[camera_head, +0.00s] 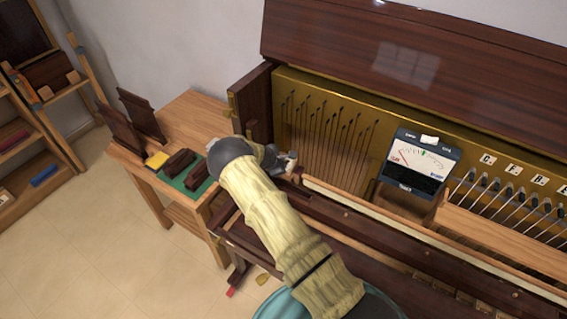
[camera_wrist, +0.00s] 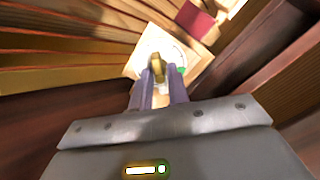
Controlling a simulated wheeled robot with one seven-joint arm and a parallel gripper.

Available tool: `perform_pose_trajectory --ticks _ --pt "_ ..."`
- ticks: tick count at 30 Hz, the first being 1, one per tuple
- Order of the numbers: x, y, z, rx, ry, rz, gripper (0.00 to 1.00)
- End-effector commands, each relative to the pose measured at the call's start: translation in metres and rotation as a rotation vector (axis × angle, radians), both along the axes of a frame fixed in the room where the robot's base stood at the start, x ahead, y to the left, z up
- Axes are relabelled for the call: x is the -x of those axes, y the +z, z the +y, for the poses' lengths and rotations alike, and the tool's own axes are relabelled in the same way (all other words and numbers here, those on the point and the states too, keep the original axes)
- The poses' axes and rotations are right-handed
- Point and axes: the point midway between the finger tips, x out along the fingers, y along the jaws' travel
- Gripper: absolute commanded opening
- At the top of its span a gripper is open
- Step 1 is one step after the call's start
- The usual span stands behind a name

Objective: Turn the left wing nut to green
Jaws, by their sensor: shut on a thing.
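In the wrist view a brass wing nut (camera_wrist: 156,66) stands between my two fingertips, in front of a pale round dial (camera_wrist: 177,48) with a green mark at its lower right. My gripper (camera_wrist: 158,80) is shut on the wing nut. The lower part of the dial is hidden behind the fingers. In the head view my gripper (camera_head: 284,163) reaches to the left end of the open piano (camera_head: 345,150). The wing nut cannot be made out there, hidden by my arm and gripper.
A gauge (camera_head: 418,165) with a needle and coloured scale stands on the piano. Tuning pins and strings line the right. A side table (camera_head: 190,115) with dark blocks on a green mat (camera_head: 187,180) stands left. Dark wooden walls crowd my gripper in the wrist view.

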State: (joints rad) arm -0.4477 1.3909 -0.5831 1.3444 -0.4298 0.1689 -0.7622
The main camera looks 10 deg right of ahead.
Motion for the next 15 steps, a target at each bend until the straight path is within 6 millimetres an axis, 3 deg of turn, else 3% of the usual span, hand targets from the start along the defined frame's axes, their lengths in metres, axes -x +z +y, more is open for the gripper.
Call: perform_pose_trajectory --ticks 15 --pt "0.0004 0.0012 -0.0007 0.109 0.183 0.111 0.01"
